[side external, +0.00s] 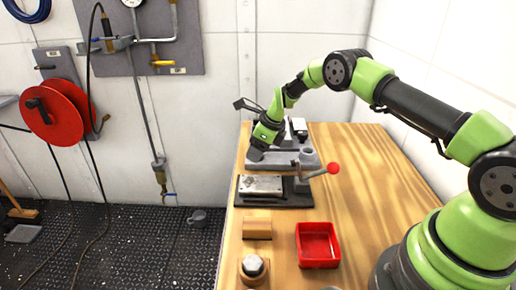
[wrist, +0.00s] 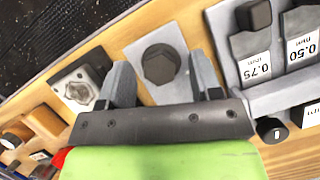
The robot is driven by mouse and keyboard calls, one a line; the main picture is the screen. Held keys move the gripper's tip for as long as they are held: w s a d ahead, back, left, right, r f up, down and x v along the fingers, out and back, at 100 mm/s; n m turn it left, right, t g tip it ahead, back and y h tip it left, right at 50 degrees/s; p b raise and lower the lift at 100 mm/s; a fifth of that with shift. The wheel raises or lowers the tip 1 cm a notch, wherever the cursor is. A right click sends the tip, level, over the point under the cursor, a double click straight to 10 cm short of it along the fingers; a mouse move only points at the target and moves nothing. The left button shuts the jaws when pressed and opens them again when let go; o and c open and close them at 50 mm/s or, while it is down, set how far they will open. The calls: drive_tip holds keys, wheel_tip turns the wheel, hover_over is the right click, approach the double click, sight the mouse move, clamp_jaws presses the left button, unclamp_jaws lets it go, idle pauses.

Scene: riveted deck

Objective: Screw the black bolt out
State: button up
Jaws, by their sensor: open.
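The black bolt (wrist: 160,66) has a hexagonal head and sits in a light grey plate (wrist: 140,44) in the wrist view. My gripper (wrist: 160,62) is open, with one finger to the left of the bolt head and one to the right in that view. Neither finger visibly touches the head, and I cannot tell the height gap. In the side external view my gripper (side external: 256,154) points down at the far left part of the wooden bench, by the grey fixtures. The bolt cannot be made out there.
A grey rack (wrist: 272,92) with black-topped pieces labelled 0.75 and 0.50 stands close right of my gripper. A dark fixture with a red-knobbed lever (side external: 333,168), a wooden block (side external: 257,228) and a red tray (side external: 318,246) are nearer the front. The bench's right side is clear.

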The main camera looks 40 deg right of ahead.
drive_tip(key=shift+c, duration=0.2)
drive_tip(key=c, duration=0.9)
drive_tip(key=shift+n, duration=0.3)
drive_tip(key=n, duration=0.2)
drive_tip(key=n+g+y, duration=0.1)
drive_tip(key=n, duration=0.1)
drive_tip(key=shift+w+n+y, duration=0.15)
drive_tip(key=shift+n+y, duration=0.15)
drive_tip(key=shift+n, duration=0.3)
drive_tip(key=shift+g, duration=0.3)
